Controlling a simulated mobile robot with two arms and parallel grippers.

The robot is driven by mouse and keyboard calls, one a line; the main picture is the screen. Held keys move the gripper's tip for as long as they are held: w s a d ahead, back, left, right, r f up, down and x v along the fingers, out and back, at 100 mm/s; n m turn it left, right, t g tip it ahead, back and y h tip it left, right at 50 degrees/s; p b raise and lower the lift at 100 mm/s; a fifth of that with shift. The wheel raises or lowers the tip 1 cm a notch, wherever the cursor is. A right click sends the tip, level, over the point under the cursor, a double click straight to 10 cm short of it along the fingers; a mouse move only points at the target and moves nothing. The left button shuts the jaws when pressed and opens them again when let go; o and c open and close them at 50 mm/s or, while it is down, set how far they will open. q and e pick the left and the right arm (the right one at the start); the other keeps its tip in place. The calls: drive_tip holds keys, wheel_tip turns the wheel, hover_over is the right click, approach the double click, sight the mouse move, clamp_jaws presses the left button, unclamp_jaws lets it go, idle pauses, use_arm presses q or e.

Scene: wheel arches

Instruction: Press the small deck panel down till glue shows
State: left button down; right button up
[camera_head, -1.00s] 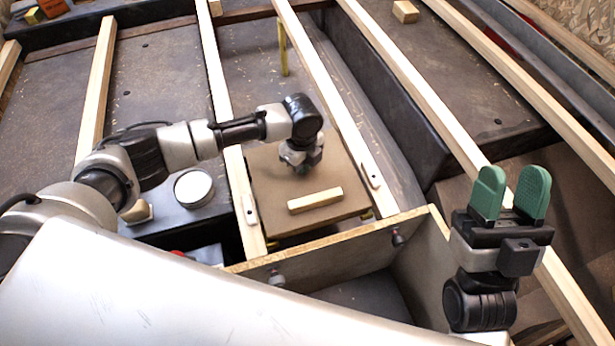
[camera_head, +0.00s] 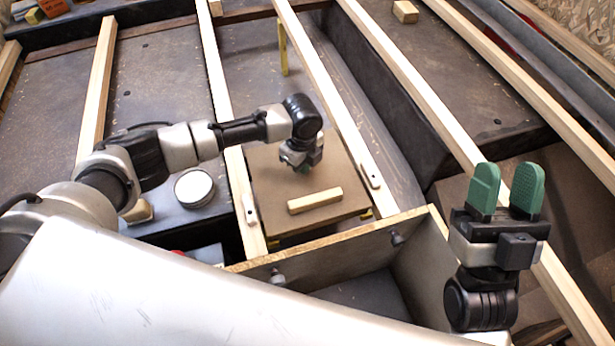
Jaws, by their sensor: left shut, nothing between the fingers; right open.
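The small deck panel (camera_head: 273,199) is a brown square board lying between two pale wooden battens, with a small pale wood block (camera_head: 315,200) on top of it. My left gripper (camera_head: 301,166) points down over the panel's far half, behind the block. It is shut and holds nothing; its fingertips are mostly hidden by the wrist, and I cannot tell whether they touch the panel. My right gripper (camera_head: 505,192), with green finger pads, is open and empty, pointing up at the right, away from the panel. No glue is visible at the panel's edges.
A plywood box wall (camera_head: 330,246) with dark knobs stands in front of the panel. A round white-topped tin (camera_head: 194,188) sits left of it. Long battens (camera_head: 405,85) run across the floor. A yellow upright strip (camera_head: 283,48) stands behind. A small block (camera_head: 405,11) lies far back.

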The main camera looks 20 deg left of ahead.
use_arm(q)
drive_tip(key=shift+s+f, duration=0.1)
drive_tip(key=shift+f, duration=0.05)
idle(0.4)
drive_tip(key=shift+s+f, duration=0.1)
idle(1.9)
